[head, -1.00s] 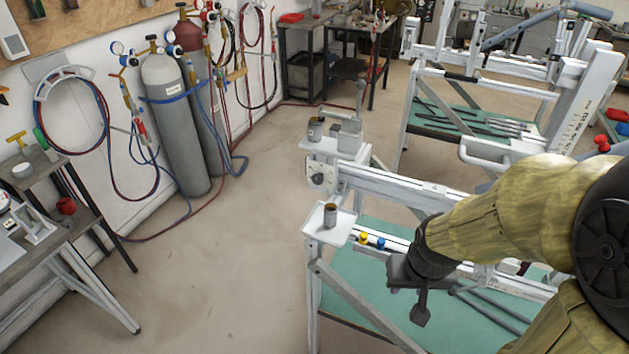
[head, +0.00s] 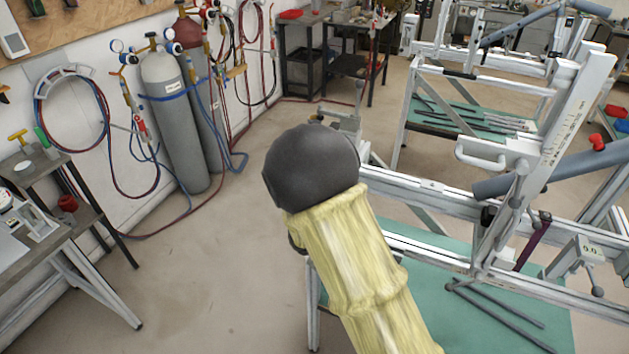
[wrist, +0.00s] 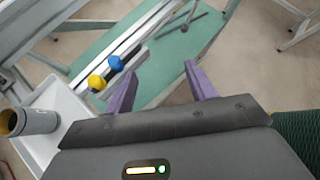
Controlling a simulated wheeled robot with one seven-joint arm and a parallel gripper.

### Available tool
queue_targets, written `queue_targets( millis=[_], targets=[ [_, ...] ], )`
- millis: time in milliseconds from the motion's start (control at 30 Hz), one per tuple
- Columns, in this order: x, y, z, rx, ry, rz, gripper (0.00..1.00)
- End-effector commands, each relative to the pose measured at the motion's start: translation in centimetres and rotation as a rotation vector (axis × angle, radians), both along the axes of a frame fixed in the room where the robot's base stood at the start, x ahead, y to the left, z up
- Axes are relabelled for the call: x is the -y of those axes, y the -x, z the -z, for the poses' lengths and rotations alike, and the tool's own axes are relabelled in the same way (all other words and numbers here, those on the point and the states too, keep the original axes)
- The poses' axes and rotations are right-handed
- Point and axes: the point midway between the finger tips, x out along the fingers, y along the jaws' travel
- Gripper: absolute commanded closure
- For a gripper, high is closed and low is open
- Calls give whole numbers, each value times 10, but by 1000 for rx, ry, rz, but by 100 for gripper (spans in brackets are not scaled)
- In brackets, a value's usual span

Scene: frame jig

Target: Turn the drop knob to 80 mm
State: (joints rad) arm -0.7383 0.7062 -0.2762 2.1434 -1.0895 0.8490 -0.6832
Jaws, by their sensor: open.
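My gripper (wrist: 160,68) is open and empty in the wrist view, its two purple fingers apart above the jig. A yellow knob (wrist: 97,82) and a blue knob (wrist: 115,63) sit on the rail just left of the left finger, apart from it. No label marks either as the drop knob. In the head view my arm hides these knobs, the gripper and the dial plate at the jig's left end.
A white tray (wrist: 72,108) holding a cylindrical cup (wrist: 36,121) lies left of the gripper. The jig's rail (head: 425,190) runs above a green table (head: 400,290). Gas cylinders (head: 165,120) stand at the back left.

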Motion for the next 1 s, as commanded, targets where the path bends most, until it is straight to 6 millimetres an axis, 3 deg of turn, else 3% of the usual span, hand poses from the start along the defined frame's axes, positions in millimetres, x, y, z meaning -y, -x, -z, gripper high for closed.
queue_targets(
  millis=[200,400,467,600,1000],
  targets=[
    [-97,-62,2,-116,531,-610,44],
    [-196,-80,2,-118,938,-972,44],
    [-212,-80,3,-113,999,-1021,44],
    [-223,-80,3,-108,1041,-1053,44],
    [-218,-88,2,-110,1033,-1046,44]
  ],
)
